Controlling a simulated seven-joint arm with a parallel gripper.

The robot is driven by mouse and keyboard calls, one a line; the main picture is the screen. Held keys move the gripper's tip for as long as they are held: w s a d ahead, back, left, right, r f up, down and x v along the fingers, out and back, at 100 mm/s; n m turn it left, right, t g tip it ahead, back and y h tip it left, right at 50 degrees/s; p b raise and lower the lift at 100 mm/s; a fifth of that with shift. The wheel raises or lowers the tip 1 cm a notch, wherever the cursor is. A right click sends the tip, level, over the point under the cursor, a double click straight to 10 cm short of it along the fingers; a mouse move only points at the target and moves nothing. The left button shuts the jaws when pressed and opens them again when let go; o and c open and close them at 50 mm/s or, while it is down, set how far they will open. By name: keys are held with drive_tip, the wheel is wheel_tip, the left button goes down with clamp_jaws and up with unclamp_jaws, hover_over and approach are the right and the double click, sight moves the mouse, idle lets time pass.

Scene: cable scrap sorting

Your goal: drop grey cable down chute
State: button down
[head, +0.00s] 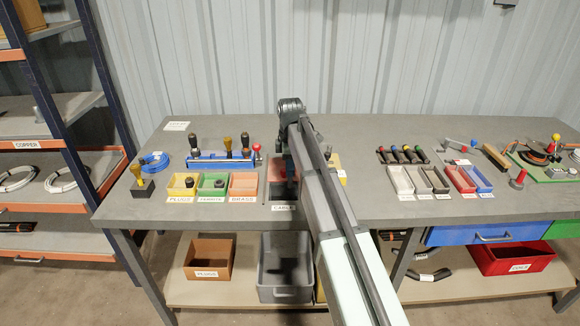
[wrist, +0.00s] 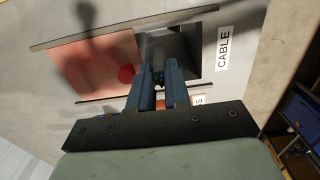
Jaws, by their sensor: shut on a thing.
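My gripper (wrist: 159,78) is in the wrist view, its two blue-grey fingers over the near edge of the chute opening (wrist: 180,48). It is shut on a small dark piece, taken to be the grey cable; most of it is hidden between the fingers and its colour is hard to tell. The chute opening is a dark square hole beside a white CABLE label (wrist: 223,48). A red cover plate (wrist: 85,62) with a round red knob (wrist: 125,73) lies left of the hole, leaving it uncovered. In the head view my arm hides part of the chute, above its CABLE label (head: 284,210).
Yellow, green and orange bins (head: 213,185) stand left of the chute, with a blue tool rack (head: 205,161) behind them. A blue cable coil (head: 155,161) lies farther left. Small trays (head: 420,180) stand to the right. A grey crate (head: 286,280) sits on the lower shelf.

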drive_tip(key=c, duration=1)
unclamp_jaws()
drive_tip(key=shift+r, duration=3.55)
